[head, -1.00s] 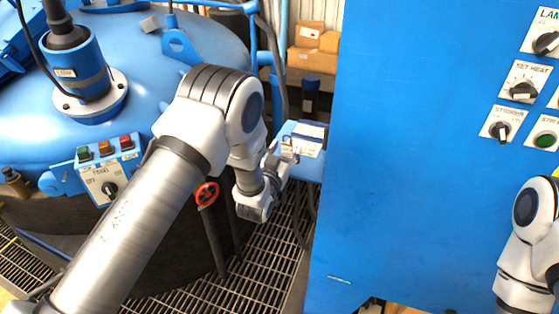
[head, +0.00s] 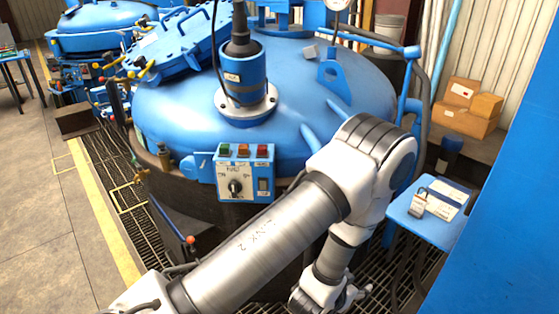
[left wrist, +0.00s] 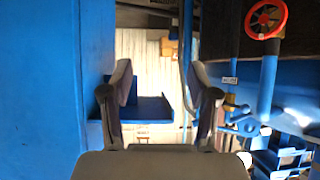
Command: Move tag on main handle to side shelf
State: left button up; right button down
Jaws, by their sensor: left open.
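A small pale tag (head: 418,204) with a dark loop lies on the blue side shelf (head: 404,214) at the right of the head view. White label sheets lie beside it. The shelf also shows between my fingers in the left wrist view (left wrist: 150,108). My left gripper (head: 352,297) is below and left of the shelf, apart from the tag. In the left wrist view the left gripper (left wrist: 162,95) has its fingers spread with nothing between them. I cannot make out which part is the main handle. My right gripper is out of view.
The blue furnace lid (head: 310,85) and its button box (head: 244,172) stand left of the shelf. A blue cabinet (head: 505,225) borders the right. Cardboard boxes (head: 466,105) sit behind. A red handwheel (left wrist: 265,18) shows in the left wrist view.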

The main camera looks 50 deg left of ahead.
pick_arm(q)
jog(key=s+a+f+g, duration=0.1)
jog(key=s+f+g, duration=0.4)
jog(key=s, duration=0.7)
jog(key=s+f+g, duration=0.6)
jog(key=s+f, duration=0.2)
jog(key=s, duration=0.5)
jog(key=shift+s+a, duration=0.2)
jog(key=shift+a, duration=0.15)
